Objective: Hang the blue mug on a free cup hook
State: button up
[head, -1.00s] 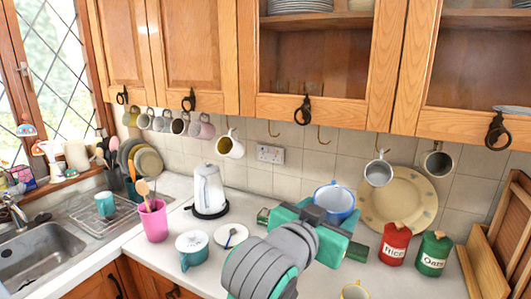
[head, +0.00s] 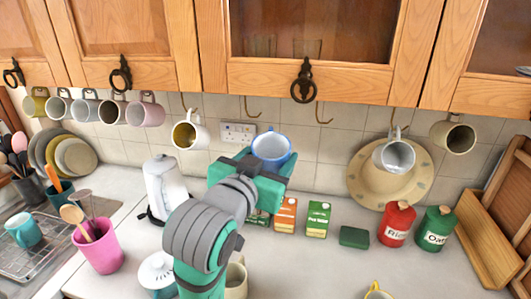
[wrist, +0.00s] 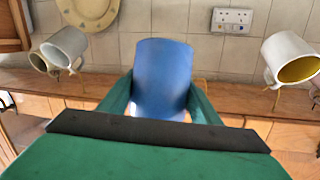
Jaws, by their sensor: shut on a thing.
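Two empty cup hooks hang under the cabinet in the head view: one left hook (head: 252,107) above and left of the mug, and one right hook (head: 323,113) above and right. The mug is below hook level and apart from both.
Several mugs hang farther left. Below stand a kettle (head: 165,188), an orange carton (head: 285,214), a green carton (head: 318,219) and a red canister (head: 397,223).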

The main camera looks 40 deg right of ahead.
jog(key=shift+w+d+r, duration=0.65)
jog(key=shift+w+d, duration=2.6)
jog(key=shift+d, duration=0.25)
jog(key=w+a+f, duration=0.1)
jog(key=w+a, duration=0.2)
jog(key=w, duration=0.1)
jog(key=shift+w+a+f, duration=0.25)
jog(key=shift+a, duration=0.15)
jog(key=o, duration=1.4)
jog(key=shift+c, duration=0.2)
jog(key=shift+a, duration=0.1)
jog(key=v, duration=1)
jog(key=shift+s+a, duration=0.2)
jog(key=shift+a, duration=0.1)
